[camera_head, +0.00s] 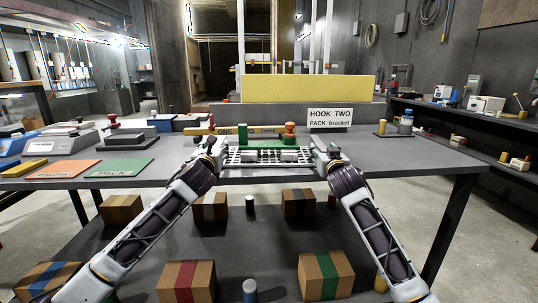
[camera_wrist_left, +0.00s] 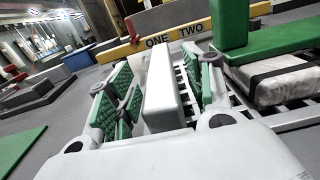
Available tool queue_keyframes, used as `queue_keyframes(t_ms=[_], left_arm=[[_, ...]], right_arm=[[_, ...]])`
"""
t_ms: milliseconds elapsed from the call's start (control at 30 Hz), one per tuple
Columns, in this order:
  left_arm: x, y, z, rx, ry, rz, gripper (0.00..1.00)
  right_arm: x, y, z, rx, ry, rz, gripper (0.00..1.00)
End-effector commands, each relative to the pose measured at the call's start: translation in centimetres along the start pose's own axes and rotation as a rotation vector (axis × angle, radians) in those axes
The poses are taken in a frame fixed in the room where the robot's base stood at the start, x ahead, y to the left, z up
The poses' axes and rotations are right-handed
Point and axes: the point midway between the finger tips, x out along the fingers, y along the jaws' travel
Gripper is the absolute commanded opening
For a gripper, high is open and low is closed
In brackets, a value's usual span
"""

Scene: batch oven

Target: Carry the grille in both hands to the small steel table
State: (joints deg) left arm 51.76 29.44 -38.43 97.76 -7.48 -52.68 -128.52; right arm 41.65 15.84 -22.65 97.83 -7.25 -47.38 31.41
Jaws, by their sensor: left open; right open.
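The grille (camera_head: 237,156), a dark-slotted pale rack, lies on the grey worktable (camera_head: 405,155). Pale blocks with dark bands and a green piece sit on or just behind it. My left gripper (camera_head: 216,148) is at its left end and my right gripper (camera_head: 324,152) at its right end. In the left wrist view, the open green-padded fingers of my left gripper (camera_wrist_left: 160,88) stand on either side of a grey upright bar (camera_wrist_left: 165,95) at the grille's (camera_wrist_left: 240,105) end. The right fingertips are small and partly hidden. I cannot pick out a small steel table.
A yellow beam marked ONE TWO (camera_head: 205,131) lies behind the grille, with a sign (camera_head: 330,118) and a yellow panel (camera_head: 305,88) farther back. Orange (camera_head: 66,169) and green (camera_head: 119,168) mats lie left. Cartons (camera_head: 186,282) sit below.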

Motion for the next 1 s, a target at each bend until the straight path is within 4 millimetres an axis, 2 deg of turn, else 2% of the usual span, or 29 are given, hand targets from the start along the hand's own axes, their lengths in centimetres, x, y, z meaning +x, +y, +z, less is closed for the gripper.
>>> queue_keyframes(t_ms=[200, 600, 1000], left_arm=[[-0.01, -0.01, 0.03, 0.0, 0.0, 0.0, 0.51], [-0.02, -0.01, 0.02, 0.0, 0.0, 0.0, 0.0], [-0.04, 0.0, 0.24, 0.0, -0.003, 0.0, 0.0]], right_arm=[[-0.01, -0.01, 0.0, 0.0, 0.0, 0.0, 0.51], [-0.02, 0.0, 0.0, 0.0, 0.0, 0.0, 0.0], [-0.04, 0.02, -0.22, 0.0, 0.003, 0.0, 0.0]])
